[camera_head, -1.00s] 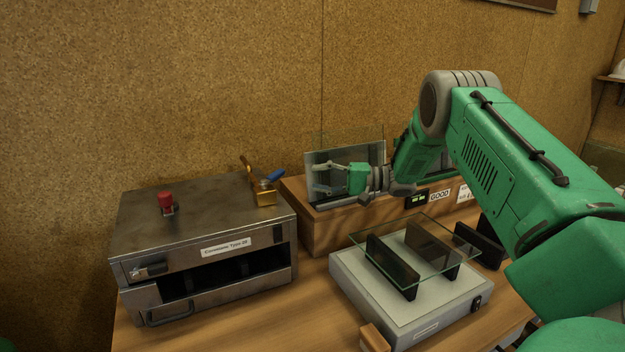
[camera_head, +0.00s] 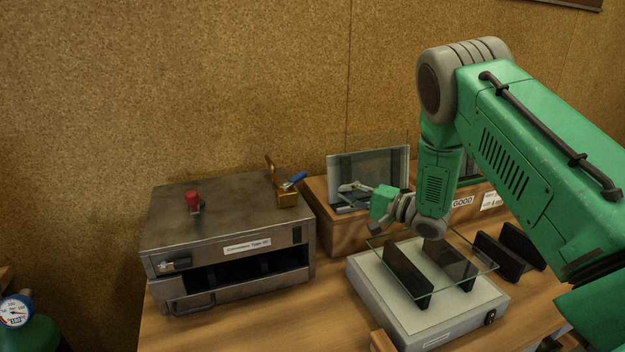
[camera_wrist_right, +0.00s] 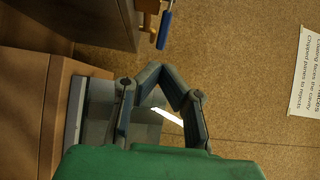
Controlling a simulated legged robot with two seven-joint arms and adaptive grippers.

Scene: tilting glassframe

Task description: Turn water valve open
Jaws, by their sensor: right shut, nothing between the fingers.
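The valve, a brass body (camera_head: 287,199) with a blue lever handle (camera_head: 295,180), sits on the back right corner of the metal box's top. Its blue handle also shows at the top of the right wrist view (camera_wrist_right: 165,30). My right gripper (camera_head: 348,187) is to the right of the valve, apart from it, in front of an upright glass pane. In the right wrist view the right gripper (camera_wrist_right: 166,72) is shut and empty, its fingers bent together at the tips. My left gripper is not in view.
The metal box (camera_head: 215,222) has a red knob (camera_head: 193,201) on top and an open front slot. A glass pane (camera_head: 370,165) stands on a wooden box behind my gripper. A light grey device (camera_head: 375,295) carries a flat glass sheet. A gauge (camera_head: 15,311) shows at lower left.

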